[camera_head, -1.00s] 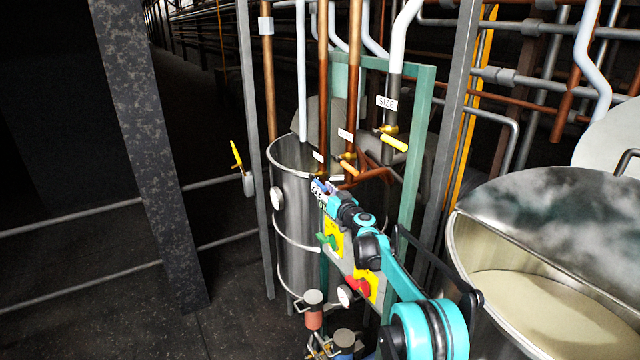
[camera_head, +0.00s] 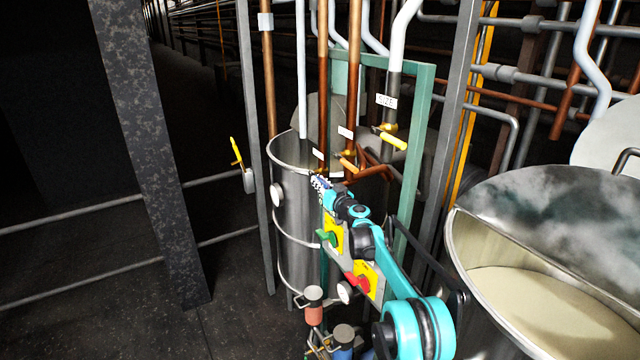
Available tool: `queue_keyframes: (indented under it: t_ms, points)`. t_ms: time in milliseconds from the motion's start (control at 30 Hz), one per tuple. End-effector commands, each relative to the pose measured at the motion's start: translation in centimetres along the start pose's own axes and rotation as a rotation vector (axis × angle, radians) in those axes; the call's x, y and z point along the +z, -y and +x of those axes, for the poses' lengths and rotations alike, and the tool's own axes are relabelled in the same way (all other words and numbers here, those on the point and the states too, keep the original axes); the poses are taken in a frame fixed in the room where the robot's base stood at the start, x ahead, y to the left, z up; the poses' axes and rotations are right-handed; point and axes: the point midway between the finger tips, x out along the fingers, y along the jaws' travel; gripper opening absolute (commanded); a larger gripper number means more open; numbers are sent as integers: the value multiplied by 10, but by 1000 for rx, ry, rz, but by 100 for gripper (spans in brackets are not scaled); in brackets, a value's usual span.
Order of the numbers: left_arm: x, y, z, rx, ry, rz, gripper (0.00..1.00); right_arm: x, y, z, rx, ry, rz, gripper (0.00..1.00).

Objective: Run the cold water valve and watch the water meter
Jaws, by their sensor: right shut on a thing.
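My right gripper (camera_head: 320,184) is at the lower end of the left copper pipe (camera_head: 323,60), in front of the steel tank (camera_head: 296,230). It is shut on what appears to be the valve handle there; the gripper hides most of it. The small label (camera_head: 317,153) above is too small to read, so I cannot confirm it is the cold water valve. Two more valves, with an orange handle (camera_head: 347,164) and a yellow handle (camera_head: 394,142), sit to the right. A round white dial (camera_head: 277,194) is on the tank and another (camera_head: 345,291) is lower; I cannot tell which is the water meter. My left gripper is not in view.
A green frame (camera_head: 416,130) stands behind my right arm. A panel with a green knob (camera_head: 328,238) and a red knob (camera_head: 358,283) lies close below the arm. A large open vat (camera_head: 452,236) stands at right. The floor (camera_head: 90,290) at left is clear.

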Motion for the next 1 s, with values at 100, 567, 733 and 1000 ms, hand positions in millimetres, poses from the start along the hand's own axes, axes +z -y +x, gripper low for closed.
queue_keyframes:
  t_ms: [100, 567, 733, 1000]
  points:
    - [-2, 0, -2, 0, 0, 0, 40, -5, 2, 1, 4, 37, -5, 0]
    - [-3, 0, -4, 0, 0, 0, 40, -9, 2, 0, 23, 111, -8, 0]
    - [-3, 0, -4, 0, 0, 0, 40, -9, 2, 0, 24, 111, -8, 29]
    - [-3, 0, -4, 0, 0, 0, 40, -9, 2, 0, 23, 111, -9, 35]
